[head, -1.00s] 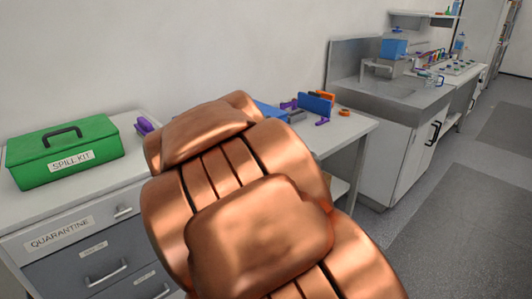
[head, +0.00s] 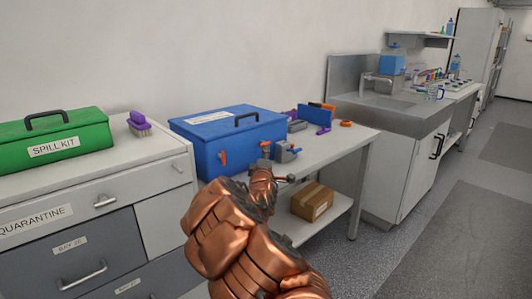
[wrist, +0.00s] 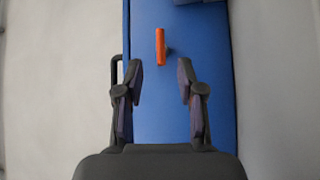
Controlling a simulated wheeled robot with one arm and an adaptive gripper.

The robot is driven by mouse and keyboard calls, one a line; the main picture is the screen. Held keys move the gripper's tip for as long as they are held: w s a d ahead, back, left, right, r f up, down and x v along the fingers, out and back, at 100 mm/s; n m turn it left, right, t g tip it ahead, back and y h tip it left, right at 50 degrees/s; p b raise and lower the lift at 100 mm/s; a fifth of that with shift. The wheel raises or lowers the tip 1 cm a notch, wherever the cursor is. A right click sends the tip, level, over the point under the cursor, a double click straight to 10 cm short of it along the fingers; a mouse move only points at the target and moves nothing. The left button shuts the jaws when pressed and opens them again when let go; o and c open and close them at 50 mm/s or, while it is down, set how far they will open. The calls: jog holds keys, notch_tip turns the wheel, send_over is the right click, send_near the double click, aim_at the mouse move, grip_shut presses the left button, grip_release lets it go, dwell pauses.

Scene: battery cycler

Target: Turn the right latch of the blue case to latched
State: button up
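The blue case (head: 225,145) stands on the bench in the head view, with a white label and dark handle on its lid. Two orange latches show on its front. The left latch (head: 222,157) looks upright; the right latch (head: 265,143) looks crosswise and is small here. In the wrist view, an orange latch (wrist: 160,47) stands out from the blue face, lengthwise in the picture. My gripper (wrist: 159,72) is open and empty, fingers on either side of the line to this latch. The latch shows just beyond the fingertips, apparently apart from them.
A green spill kit box (head: 55,142) and purple brush (head: 139,123) are on the left cabinet. A cardboard box (head: 312,201) sits on the lower shelf.

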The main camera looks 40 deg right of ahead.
aim_at(263, 143)
jog(key=shift+x, duration=2.75)
jog(key=shift+w+d+f, duration=0.1)
jog(key=shift+w+d, duration=0.35)
jog(key=shift+w+d+r, duration=0.2)
jog(key=shift+w+d, duration=0.15)
jog(key=shift+d, duration=0.05)
grip_shut()
